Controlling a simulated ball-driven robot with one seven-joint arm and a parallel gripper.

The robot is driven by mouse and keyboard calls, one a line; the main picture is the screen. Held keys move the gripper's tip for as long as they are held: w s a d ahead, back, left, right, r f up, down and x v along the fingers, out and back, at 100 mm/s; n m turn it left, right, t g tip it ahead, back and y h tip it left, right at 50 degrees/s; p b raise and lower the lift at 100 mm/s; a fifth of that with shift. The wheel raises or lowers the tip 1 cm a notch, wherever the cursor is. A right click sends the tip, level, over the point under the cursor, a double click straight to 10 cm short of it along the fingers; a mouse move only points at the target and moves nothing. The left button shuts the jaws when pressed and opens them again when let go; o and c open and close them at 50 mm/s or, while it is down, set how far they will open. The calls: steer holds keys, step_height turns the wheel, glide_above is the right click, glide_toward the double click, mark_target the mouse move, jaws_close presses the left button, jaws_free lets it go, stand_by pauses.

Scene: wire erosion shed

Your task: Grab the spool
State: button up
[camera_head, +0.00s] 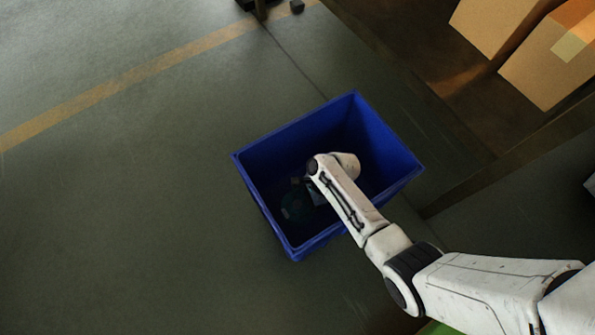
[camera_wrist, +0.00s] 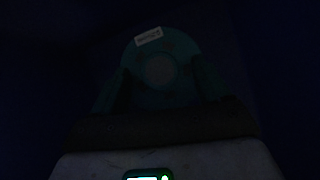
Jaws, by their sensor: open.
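The spool is a round, dark teal disc with a paler centre and a small white label near its rim. It shows in the wrist view (camera_wrist: 165,48), and dimly in the head view (camera_head: 296,206) low inside the blue bin (camera_head: 262,207). My gripper (camera_wrist: 163,78) reaches down into the bin. Its two fingers are apart and appear on either side of the spool's lower part in the wrist view. The picture is too dark to tell whether they touch it. In the head view my arm hides most of the gripper.
The bin's walls rise close around my forearm. Cardboard boxes (camera_head: 548,50) stand on a brown shelf or pallet at the upper right. The grey floor (camera_head: 130,220) left of the bin is clear, with a yellow line (camera_head: 125,78) across it.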

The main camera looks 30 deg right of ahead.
steer(key=shift+r, duration=0.1)
jaws_close()
stand_by(0.6)
